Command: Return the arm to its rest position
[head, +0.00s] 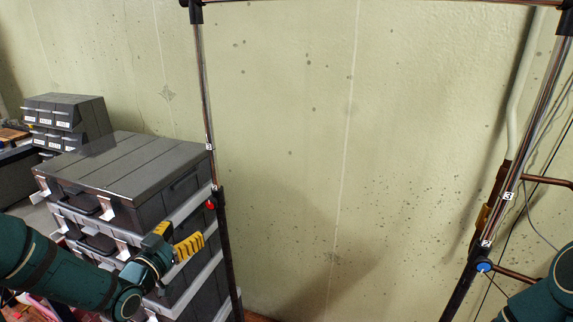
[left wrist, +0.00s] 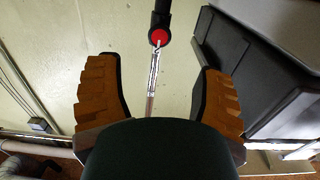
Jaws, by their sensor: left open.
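My left arm comes in from the lower left of the head view. My left gripper (head: 190,246) is in front of the stacked grey cases, near the left upright of the metal frame. In the left wrist view its two orange-padded fingers stand wide apart, and the open left gripper (left wrist: 160,95) has nothing between its pads. The metal post (left wrist: 152,85) with a red knob (left wrist: 159,37) shows beyond the fingers. Part of my right arm shows at the lower right edge of the head view; its gripper is out of the picture.
A tall stack of grey cases (head: 135,165) stands at the left, close to my left gripper. A metal frame has a left upright (head: 206,115) and a right upright (head: 517,165). Smaller drawer boxes (head: 65,118) sit behind. The stained wall (head: 310,130) between the uprights is bare.

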